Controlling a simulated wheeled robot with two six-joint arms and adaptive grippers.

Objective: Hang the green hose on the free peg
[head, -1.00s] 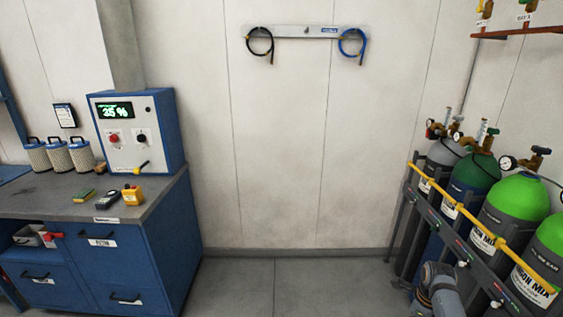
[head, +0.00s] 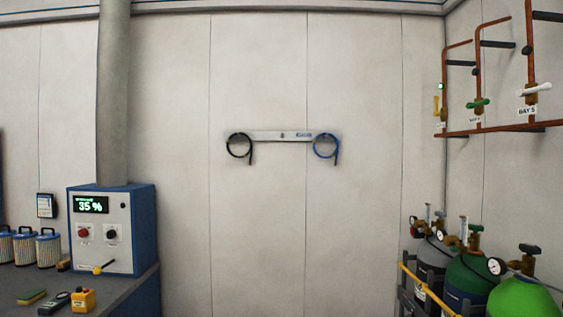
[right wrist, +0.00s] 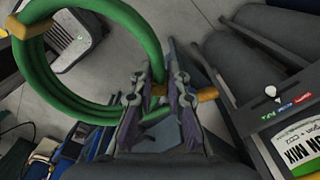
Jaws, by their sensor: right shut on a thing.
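The green hose (right wrist: 150,45) is a coil in the right wrist view, with tan bands on it. My right gripper (right wrist: 165,92) is shut on the hose at the coil's right side, and the fingers hide part of it. In the head view a pale peg rail (head: 265,135) is fixed to the wall. A black hose (head: 230,151) hangs at its left end and a blue hose (head: 316,152) at its right end. The free peg (head: 282,135) shows small between them. Neither gripper shows in the head view.
Gas cylinders (head: 470,275) stand at the right behind a yellow bar (head: 428,292), below copper pipes (head: 500,133) with valves. A bench (head: 125,297) with a blue control box (head: 143,230) is at the left. The wall below the rail is clear.

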